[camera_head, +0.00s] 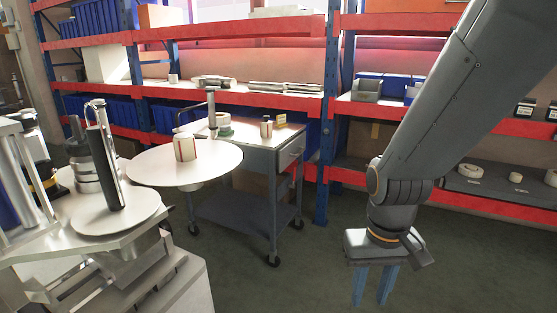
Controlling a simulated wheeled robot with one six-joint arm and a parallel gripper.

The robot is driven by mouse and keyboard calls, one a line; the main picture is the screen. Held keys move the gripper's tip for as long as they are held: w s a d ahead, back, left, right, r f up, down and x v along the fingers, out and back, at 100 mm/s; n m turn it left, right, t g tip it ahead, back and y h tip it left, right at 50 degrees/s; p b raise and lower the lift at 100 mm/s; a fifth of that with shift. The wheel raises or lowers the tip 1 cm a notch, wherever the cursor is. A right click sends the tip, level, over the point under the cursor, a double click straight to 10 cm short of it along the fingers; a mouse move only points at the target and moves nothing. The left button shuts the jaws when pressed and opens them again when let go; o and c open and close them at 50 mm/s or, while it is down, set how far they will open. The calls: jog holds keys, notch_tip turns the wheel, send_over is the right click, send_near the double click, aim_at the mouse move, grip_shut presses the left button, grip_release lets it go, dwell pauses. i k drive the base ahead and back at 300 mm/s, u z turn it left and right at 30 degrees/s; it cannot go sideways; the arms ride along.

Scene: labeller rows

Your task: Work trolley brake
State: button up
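A grey work trolley (290,153) stands left of centre, with a drawer under its top and a dark lower shelf (238,220). The fingertips are near the bottom edge of the view.
A labeller machine (100,190) fills the left. A round white table (145,165) with a striped roll (185,148) hides part of the trolley. Red and blue shelving (325,150) lines the back. The dark floor (330,235) between trolley and gripper is clear.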

aim_at(291, 186)
jog(key=z, duration=0.2)
jog(key=i, duration=1.9)
jog(key=z, duration=0.05)
